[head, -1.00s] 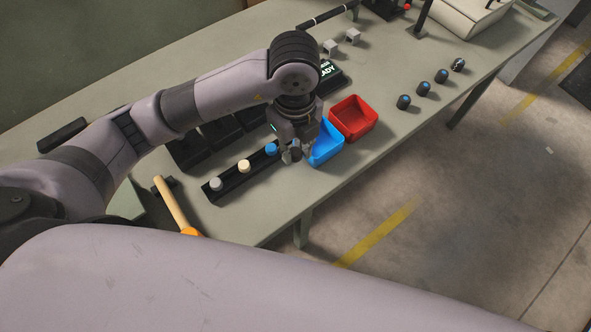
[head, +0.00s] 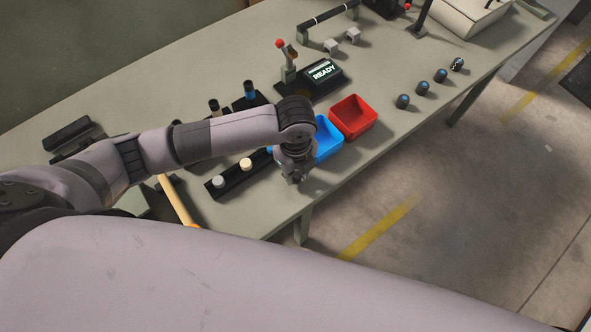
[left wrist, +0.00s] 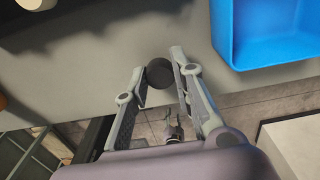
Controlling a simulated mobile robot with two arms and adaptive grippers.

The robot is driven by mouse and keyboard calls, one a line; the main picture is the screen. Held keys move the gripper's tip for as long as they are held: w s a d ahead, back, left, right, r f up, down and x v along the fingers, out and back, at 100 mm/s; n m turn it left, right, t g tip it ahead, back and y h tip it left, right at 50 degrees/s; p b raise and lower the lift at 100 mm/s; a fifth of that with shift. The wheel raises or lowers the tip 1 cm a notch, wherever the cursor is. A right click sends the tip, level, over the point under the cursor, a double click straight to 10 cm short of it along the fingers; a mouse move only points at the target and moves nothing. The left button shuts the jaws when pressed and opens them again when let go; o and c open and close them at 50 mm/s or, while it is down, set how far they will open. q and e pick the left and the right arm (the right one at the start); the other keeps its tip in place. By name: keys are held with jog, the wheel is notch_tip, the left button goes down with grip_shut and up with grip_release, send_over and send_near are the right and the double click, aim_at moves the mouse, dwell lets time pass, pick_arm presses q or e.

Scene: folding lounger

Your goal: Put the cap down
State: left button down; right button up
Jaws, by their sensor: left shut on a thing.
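My left gripper (head: 295,178) is over the front edge zone of the bench, just right of the black rack (head: 218,190). In the left wrist view its fingers (left wrist: 160,70) are shut on a dark round cap (left wrist: 158,74), held between the tips. The cap is hidden in the head view, and I cannot tell whether it touches the bench. A grey cap (head: 218,181) and a cream cap (head: 246,164) sit in the rack; its right end is mostly hidden by my arm.
A blue bin (head: 328,140) is close behind the gripper, with a red bin (head: 353,118) beyond it. Several dark round knobs (head: 403,101) line the bench's right edge. A READY display (head: 323,72) and a red-knobbed lever (head: 287,62) stand behind. A wooden-handled tool (head: 178,203) lies at left.

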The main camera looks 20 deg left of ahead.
aim_at(296, 175)
pick_arm(q)
jog(key=shift+f, duration=0.1)
jog(key=shift+f, duration=0.15)
jog(key=c, duration=1.4)
grip_release()
jog(key=shift+o, duration=0.2)
jog(key=shift+r, duration=0.4)
jog(key=shift+w+r, duration=0.1)
jog(key=shift+r, duration=0.2)
notch_tip(296, 175, up, 11)
jog(key=b, duration=0.2)
jog(key=shift+b, duration=0.3)
